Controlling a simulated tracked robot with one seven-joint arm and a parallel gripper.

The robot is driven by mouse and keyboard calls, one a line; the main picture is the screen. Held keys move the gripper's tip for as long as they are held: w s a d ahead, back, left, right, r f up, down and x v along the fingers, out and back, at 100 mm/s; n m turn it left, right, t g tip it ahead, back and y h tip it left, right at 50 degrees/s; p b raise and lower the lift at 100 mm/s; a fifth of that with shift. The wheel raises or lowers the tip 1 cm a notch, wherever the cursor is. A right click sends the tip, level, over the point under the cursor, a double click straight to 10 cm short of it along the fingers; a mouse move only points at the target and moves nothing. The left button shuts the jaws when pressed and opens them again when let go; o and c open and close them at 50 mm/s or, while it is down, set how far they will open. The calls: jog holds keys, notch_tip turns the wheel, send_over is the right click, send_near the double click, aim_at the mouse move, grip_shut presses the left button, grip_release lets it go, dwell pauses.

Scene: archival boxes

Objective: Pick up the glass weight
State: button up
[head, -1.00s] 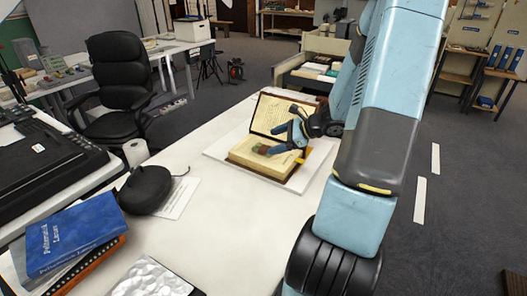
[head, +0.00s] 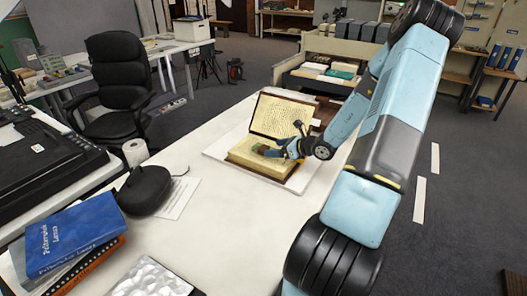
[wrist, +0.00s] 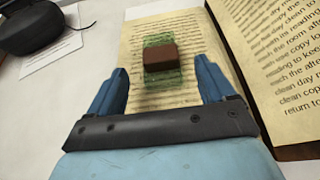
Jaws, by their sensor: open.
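The glass weight (wrist: 163,73) is a green see-through block with a brown piece on top. It lies on the printed page of an open book (wrist: 130,45), which also shows in the head view (head: 240,158). My gripper (wrist: 162,66) is open and empty in the wrist view, with one blue finger to each side below the weight. The weight appears just beyond the fingertips, roughly centred between them. In the head view my gripper (head: 270,150) is low over the lower page, coming from the right, and mostly hides the weight.
The book's other half (head: 282,115) stands tilted up behind the page. The book rests on a pale board (head: 213,152) on the white table. A black case (head: 148,188) and a paper sheet (head: 180,197) lie to the left, with blue-topped books (head: 75,235) nearer.

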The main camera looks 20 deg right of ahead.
aim_at(261, 147)
jog(key=shift+r+x, duration=0.15)
jog(key=shift+x, duration=1.45)
jog(key=shift+r+x, duration=0.15)
jog(key=shift+x, duration=1.45)
jog(key=shift+w, duration=0.15)
jog(key=c, duration=1.2)
